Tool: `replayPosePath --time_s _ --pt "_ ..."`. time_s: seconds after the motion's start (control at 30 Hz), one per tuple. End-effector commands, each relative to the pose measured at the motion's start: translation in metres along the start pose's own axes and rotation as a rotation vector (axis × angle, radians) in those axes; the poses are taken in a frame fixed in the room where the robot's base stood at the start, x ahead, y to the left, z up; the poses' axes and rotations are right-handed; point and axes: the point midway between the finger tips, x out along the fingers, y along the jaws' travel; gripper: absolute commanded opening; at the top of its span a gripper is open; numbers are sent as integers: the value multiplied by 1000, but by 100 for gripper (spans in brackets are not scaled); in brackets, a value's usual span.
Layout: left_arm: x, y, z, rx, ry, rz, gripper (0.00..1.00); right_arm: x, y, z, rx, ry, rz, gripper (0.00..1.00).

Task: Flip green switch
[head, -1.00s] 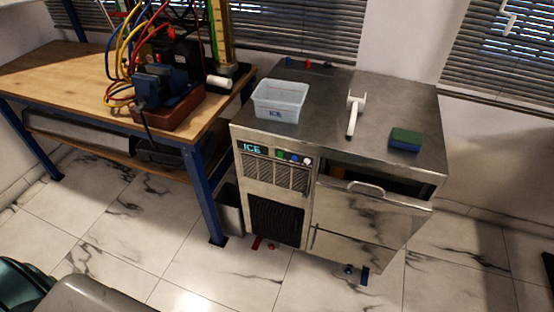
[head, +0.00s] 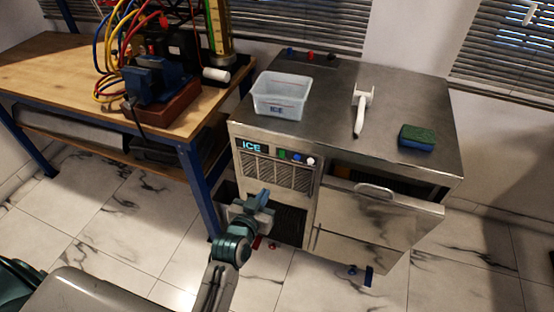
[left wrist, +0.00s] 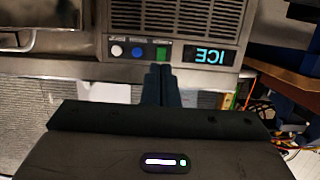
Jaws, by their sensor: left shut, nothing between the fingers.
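The green switch (head: 282,154) sits on the front panel of the steel ice machine (head: 415,108), right of the lit ICE display (head: 251,147). A blue knob (head: 297,156) and a white knob (head: 311,161) are to its right. My left gripper (head: 264,198) is shut and empty in front of the machine, below the panel in the head view. The left wrist view shows the panel upside down. There the closed fingertips (left wrist: 159,70) point at the green switch (left wrist: 162,52) and appear just short of it; contact cannot be told. My right gripper is out of view.
A clear ICE tub (head: 281,95), a white scoop (head: 361,108) and a green-blue sponge (head: 417,137) rest on the machine's top. A drawer (head: 380,212) stands partly open at its right front. A wooden workbench (head: 60,72) with cabled equipment is at the left.

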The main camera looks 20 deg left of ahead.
Motion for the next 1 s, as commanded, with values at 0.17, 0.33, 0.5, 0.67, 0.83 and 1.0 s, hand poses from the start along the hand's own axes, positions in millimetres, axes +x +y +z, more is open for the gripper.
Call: replayPosePath --time_s 0.17,0.33,0.5,0.67,0.83,1.0 --pt "-6 -1 -23 0 43 -5 0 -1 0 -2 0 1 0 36" --pt "-6 -1 -25 0 45 -5 0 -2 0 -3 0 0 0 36" --pt "-5 -1 -24 0 45 -5 0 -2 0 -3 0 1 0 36" --pt "7 -1 -26 1 46 -5 0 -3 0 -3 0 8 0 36" --pt "38 -1 -29 0 47 -4 0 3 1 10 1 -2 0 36" --pt "76 -2 -30 1 45 -5 0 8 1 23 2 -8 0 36"
